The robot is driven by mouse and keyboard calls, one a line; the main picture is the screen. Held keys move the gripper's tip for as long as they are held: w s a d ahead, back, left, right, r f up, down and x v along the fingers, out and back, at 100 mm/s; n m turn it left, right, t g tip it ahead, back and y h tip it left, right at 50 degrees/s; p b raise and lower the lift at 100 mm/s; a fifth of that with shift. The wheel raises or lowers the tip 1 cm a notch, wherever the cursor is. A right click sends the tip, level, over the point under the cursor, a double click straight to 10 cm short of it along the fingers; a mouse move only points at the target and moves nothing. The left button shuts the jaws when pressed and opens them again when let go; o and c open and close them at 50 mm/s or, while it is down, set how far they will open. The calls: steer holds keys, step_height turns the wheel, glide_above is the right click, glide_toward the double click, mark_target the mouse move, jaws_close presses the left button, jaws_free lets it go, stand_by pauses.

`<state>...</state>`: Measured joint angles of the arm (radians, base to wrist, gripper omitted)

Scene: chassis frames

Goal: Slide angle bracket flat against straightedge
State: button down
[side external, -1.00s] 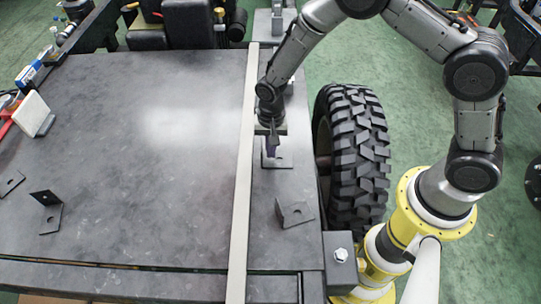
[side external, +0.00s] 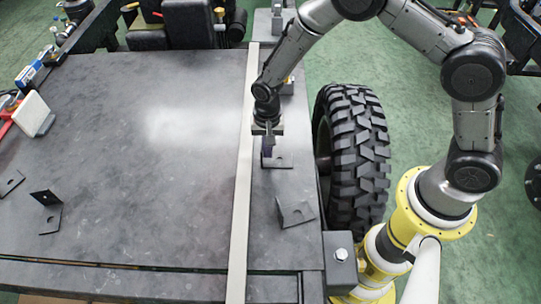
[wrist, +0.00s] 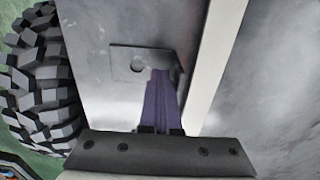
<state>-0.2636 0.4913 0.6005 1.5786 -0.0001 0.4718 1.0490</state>
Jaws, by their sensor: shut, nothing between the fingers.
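The straightedge (side external: 243,180) is a long pale bar running front to back along the dark table. Just right of it stands a dark angle bracket (side external: 284,162), partly hidden by my gripper (side external: 268,154). In the wrist view the bracket's flat plate with a round hole (wrist: 128,60) lies beside the straightedge (wrist: 214,55). The purple fingers of my gripper (wrist: 161,74) are shut and empty, over the bracket's edge nearest the straightedge.
Another angle bracket (side external: 295,212) lies nearer the front, right of the straightedge. More brackets (side external: 47,210) lie at the left, with a white plate (side external: 34,115) behind them. The tabletop left of the straightedge is mostly clear. A large tire (side external: 355,155) stands beside the table's right edge.

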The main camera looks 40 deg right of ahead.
steer(key=shift+w+a, duration=0.95)
stand_by(1.9)
steer(key=shift+s+d+r, duration=0.15)
steer(key=shift+r, duration=1)
steer(key=shift+s+d+r, duration=0.1)
steer(key=shift+r, duration=1.1)
steer(key=shift+s+d+r, duration=0.15)
steer(key=shift+r, duration=1)
